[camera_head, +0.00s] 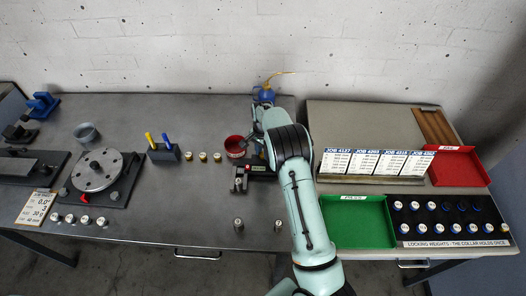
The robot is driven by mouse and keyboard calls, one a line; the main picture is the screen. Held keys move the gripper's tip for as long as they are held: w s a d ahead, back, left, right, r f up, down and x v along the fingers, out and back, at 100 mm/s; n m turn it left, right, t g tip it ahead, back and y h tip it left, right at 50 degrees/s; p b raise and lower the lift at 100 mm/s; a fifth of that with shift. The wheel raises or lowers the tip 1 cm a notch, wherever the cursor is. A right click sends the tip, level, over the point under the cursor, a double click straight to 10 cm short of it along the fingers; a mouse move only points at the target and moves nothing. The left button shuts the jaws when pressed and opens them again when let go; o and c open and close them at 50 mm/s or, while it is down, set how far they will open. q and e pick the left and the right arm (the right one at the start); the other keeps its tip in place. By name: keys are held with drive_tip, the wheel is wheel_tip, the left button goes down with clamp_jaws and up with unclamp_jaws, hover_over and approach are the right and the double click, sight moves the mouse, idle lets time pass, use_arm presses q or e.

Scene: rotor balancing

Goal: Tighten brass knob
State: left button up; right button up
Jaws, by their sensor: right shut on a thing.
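My right arm comes in from the bottom and bends over a small black fixture (262,168) with a green display at the table's middle. My right gripper (246,144) is beside the red bowl (233,147), small and partly hidden by my arm. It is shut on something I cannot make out. Several small brass-coloured pieces (202,156) stand in a row left of the bowl. I cannot tell which piece is the brass knob of the task. A metal block (239,181) sits at the fixture's front left. My left gripper is not in view.
A round steel rotor plate (97,170) lies on a black base at left. A pen holder (164,153), blue oil can (264,95), green tray (352,224), red tray (458,168) and black weight rack (450,221) stand around.

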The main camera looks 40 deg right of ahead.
drive_tip(key=o, duration=1.1)
drive_tip(key=shift+c, duration=0.2)
wheel_tip(320, 180, up, 14)
drive_tip(key=shift+f, duration=0.25)
